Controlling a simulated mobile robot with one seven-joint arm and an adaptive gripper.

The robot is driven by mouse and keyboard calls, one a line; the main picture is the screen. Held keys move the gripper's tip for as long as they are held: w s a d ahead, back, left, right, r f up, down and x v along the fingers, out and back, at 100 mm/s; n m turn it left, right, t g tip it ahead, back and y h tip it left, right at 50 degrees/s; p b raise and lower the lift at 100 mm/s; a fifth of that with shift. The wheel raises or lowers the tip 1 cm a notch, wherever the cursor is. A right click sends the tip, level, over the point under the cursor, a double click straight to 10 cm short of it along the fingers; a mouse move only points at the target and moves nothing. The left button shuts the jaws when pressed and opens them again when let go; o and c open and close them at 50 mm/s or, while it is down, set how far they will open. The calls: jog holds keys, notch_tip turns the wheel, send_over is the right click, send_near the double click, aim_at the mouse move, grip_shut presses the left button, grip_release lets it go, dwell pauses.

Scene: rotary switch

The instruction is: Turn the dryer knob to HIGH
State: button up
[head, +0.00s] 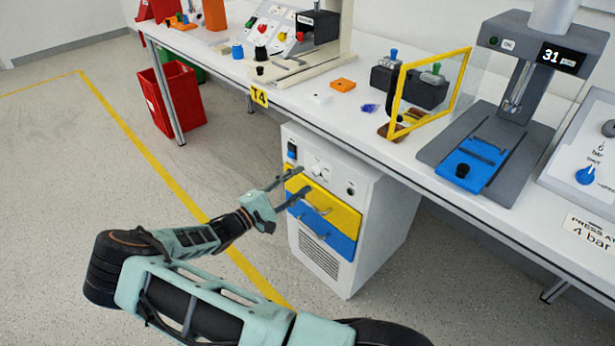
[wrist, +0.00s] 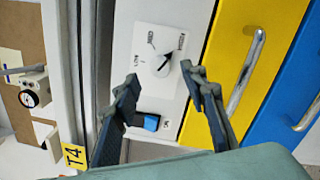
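The dryer is a white cabinet (head: 375,225) under the workbench. Its white round knob (wrist: 158,66) sits on a pale label plate with printed markings in the wrist view; a dark pointer line shows, but the small words are hard to read. In the head view the knob (head: 319,171) is small, on the upper front panel. My gripper (wrist: 160,74) is open, with its fingertips either side of the knob in the wrist picture. No contact shows, and the remaining gap is unclear. In the head view my gripper (head: 303,180) is close before the panel.
A blue-and-black rocker switch (wrist: 150,122) is beside the knob. A yellow drawer (head: 335,212) and a blue drawer (head: 325,240) with bar handles are below. The bench top (head: 350,125) overhangs the cabinet.

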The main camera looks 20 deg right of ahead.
jog(key=v, duration=0.8)
